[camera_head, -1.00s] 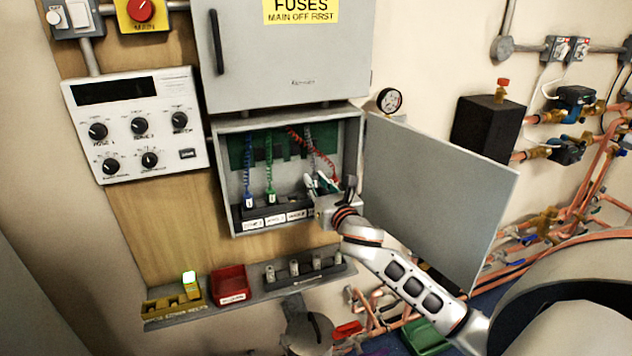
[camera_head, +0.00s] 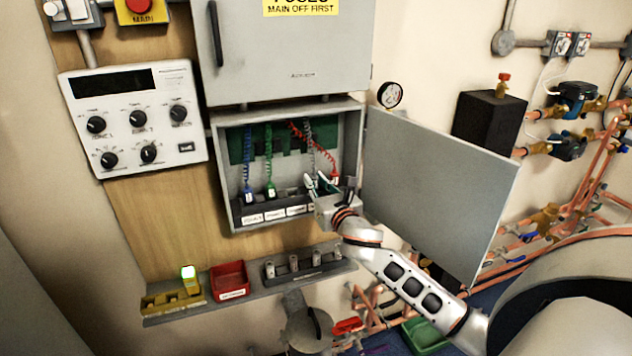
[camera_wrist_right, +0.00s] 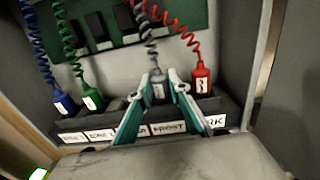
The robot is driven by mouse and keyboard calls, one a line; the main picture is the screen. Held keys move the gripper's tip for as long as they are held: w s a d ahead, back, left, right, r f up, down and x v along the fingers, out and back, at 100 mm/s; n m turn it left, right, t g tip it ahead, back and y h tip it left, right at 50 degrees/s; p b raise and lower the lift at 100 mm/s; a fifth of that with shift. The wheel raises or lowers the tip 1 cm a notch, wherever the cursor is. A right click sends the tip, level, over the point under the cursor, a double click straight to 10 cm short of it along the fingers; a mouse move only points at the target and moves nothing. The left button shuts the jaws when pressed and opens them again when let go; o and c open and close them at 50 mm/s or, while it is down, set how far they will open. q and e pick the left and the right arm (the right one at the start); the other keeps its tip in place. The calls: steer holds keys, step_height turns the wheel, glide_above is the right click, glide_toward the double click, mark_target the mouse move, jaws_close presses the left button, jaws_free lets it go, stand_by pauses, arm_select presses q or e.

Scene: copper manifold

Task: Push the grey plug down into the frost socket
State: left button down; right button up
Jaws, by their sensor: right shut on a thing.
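The grey plug (camera_wrist_right: 158,87) hangs on a grey coiled cord inside the open box. My right gripper (camera_wrist_right: 158,93) is shut on it, with a teal-lined finger on each side. In the head view the right gripper (camera_head: 321,184) is at the box's lower right, and the plug is mostly hidden by the fingers. The frost socket's label (camera_wrist_right: 170,128) shows below and between the fingers, on the dark socket block (camera_wrist_right: 228,106). The plug is above and behind this label. The socket's opening is hidden, so I cannot tell how deep the plug sits. My left gripper is not in view.
A red plug (camera_wrist_right: 202,80) stands close to the right of my fingers. Green (camera_wrist_right: 93,98) and blue (camera_wrist_right: 64,103) plugs stand to the left. The open box door (camera_head: 440,190) is right of my arm. A shelf (camera_head: 245,300) with a red bin (camera_head: 230,281) is below.

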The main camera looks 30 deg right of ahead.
steer(key=o, duration=1)
steer(key=shift+o, duration=0.2)
steer(key=v, duration=1.2)
